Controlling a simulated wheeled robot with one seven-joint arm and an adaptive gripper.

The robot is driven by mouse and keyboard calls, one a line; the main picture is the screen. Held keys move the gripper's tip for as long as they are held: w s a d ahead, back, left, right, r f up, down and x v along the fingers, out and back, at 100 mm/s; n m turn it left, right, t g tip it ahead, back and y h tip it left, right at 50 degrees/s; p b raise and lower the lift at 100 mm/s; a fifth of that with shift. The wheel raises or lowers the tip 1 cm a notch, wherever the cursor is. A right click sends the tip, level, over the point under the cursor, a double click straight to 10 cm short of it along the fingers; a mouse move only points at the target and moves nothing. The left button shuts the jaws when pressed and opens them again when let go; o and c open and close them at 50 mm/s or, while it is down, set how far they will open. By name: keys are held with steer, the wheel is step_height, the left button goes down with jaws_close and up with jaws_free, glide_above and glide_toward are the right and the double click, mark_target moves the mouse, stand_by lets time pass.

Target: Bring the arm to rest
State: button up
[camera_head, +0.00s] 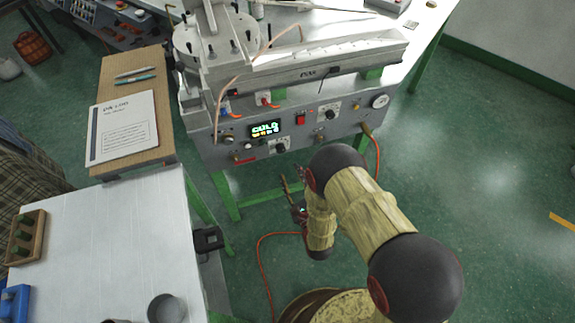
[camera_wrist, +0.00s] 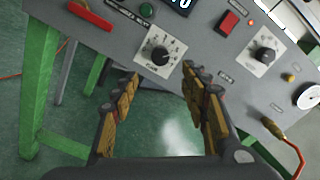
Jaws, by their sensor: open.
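My arm is in the lower right of the head view, bent over the floor in front of the wax injection machine (camera_head: 290,130). My gripper (camera_head: 298,196) shows small in the head view, partly hidden by my own arm links, below the machine's front panel. In the wrist view my gripper (camera_wrist: 160,80) has its two yellow-brown fingers well apart with nothing between them. The fingertips are close to the lower edge of the grey control panel (camera_wrist: 205,50), near a black knob (camera_wrist: 160,55). I cannot tell whether they touch it.
A white table (camera_head: 110,240) with a grey cup (camera_head: 166,308) and a wooden block holder (camera_head: 26,238) stands at left. A board with a paper sheet (camera_head: 122,125) lies behind it. An orange hose (camera_head: 376,150) hangs from the panel. The green floor (camera_head: 490,180) at right is clear.

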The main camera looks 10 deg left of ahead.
steer(key=shift+v, duration=0.8)
